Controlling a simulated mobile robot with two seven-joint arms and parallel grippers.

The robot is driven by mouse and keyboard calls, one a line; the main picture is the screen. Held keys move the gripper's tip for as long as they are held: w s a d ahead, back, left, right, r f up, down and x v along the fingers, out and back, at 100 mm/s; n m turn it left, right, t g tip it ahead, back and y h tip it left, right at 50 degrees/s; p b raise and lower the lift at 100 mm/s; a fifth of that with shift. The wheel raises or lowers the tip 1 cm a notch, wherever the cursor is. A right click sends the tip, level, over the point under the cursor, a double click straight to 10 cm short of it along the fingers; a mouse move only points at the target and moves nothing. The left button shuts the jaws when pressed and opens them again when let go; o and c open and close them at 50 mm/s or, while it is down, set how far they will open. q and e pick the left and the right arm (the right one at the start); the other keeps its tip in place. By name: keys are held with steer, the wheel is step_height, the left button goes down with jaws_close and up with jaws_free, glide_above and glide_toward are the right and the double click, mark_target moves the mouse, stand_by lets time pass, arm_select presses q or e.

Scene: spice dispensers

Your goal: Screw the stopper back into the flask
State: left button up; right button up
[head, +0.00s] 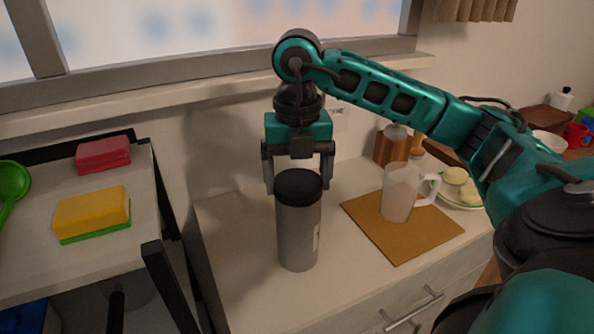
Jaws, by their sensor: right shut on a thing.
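The flask (298,238) is a tall grey metal cylinder standing upright on the pale counter. The black stopper (298,185) sits at its top; I cannot tell whether it is seated in the neck or how tightly. My right gripper (298,183) points straight down over the flask, with one finger on each side of the stopper, and is shut on it. The fingertips are partly hidden behind the stopper. My left gripper is not in view.
A frosted jug (397,195) stands on a brown board (434,236) to the right. A plate (463,198) with pale food lies behind it. A cart at left holds a yellow sponge (91,212), a red sponge (103,154) and a green spoon (12,182). The counter left of the flask is clear.

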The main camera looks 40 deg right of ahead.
mark_target(297, 180)
steer(key=shift+m, duration=0.7)
steer(key=shift+m+p, duration=0.35)
steer(key=shift+m, duration=0.35)
steer(key=o, duration=1)
steer(key=shift+c, duration=0.2)
step_height(297, 180, up, 8)
steer(key=shift+f+p, duration=0.2)
steer(key=shift+p, duration=0.75)
steer(key=shift+r, duration=2.6)
